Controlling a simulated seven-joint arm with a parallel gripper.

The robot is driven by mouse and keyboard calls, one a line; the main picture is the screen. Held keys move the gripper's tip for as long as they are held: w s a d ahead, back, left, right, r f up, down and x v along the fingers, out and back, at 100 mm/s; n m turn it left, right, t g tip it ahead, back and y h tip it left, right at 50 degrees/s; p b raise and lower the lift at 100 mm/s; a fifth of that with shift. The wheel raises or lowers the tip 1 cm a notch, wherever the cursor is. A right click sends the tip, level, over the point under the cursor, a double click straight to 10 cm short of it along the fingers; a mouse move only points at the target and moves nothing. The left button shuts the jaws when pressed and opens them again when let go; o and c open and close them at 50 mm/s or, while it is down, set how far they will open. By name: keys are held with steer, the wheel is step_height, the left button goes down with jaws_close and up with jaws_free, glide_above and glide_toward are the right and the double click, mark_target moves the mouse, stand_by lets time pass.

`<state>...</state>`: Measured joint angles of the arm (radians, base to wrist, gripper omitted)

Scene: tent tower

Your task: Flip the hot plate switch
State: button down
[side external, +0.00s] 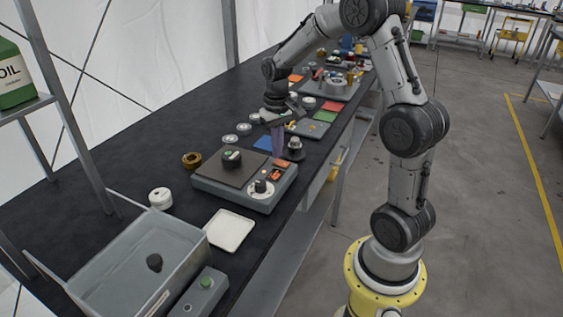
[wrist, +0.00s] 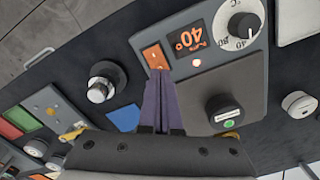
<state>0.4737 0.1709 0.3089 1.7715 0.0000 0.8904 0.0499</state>
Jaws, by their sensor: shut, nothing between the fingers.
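The hot plate (side external: 205,187) is a grey box with a dark heating top, standing on the black bench in the side external view; it also shows in the wrist view (wrist: 282,80). My gripper (wrist: 158,75) has purple fingers, shut and empty. In the wrist view their tips overlap the switch's lower edge. I cannot tell whether they touch it. In the side view the gripper (side external: 278,153) points down behind the hot plate.
A dark knobbed item (side external: 295,149) stands close to the gripper. A grey basin (side external: 130,262) and white tray (side external: 229,231) are at the front. Several coloured pads and parts lie farther back.

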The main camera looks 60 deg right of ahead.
mark_target(277, 161)
steer(key=shift+f, duration=0.8)
stand_by(0.4)
steer(key=shift+r, duration=3.55)
